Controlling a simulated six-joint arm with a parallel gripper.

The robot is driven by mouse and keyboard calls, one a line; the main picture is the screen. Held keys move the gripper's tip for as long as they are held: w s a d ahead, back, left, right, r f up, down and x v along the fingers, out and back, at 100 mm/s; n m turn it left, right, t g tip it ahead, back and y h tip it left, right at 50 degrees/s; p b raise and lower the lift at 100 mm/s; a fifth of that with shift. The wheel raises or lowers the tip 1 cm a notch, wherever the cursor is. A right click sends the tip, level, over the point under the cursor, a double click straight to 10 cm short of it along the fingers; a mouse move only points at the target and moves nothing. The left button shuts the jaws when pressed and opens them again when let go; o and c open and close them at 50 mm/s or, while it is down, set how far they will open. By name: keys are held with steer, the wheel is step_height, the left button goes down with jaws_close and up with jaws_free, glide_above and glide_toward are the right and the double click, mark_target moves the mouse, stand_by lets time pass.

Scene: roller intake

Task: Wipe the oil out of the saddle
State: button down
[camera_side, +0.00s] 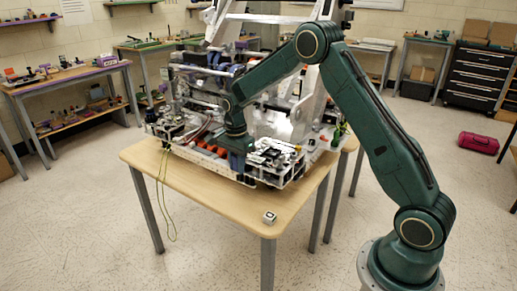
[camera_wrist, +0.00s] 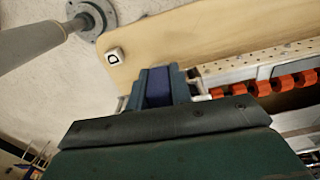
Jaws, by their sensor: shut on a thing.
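My gripper (camera_wrist: 158,72) points down at the front edge of the white-framed machine (camera_side: 270,165) on the table. In the wrist view, its teal fingers are shut on a dark blue piece (camera_wrist: 158,92), which looks like a wiping pad or cloth. In the side view, my gripper (camera_side: 237,152) is low over the machine's front, just right of the orange rollers (camera_side: 205,148). The rollers also show to the right of the fingers in the wrist view (camera_wrist: 285,82). I cannot make out the saddle or any oil. Whether the blue piece touches the machine is hidden.
A small white cube with a dark mark (camera_side: 269,216) lies on the bare front part of the wooden table (camera_side: 225,205). Yellow and dark cables (camera_side: 165,195) hang over the table's left edge. The machine's tall frame and panels stand close behind my gripper.

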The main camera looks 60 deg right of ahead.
mark_target(239, 209)
step_height(239, 209, down, 15)
steer(key=shift+f, duration=0.15)
stand_by(0.7)
steer(key=shift+f, duration=0.15)
steer(key=c, duration=1.3)
jaws_free()
steer(key=shift+o, duration=0.2)
step_height(239, 209, up, 13)
steer(key=shift+f, duration=0.2)
steer(key=shift+r, duration=0.6)
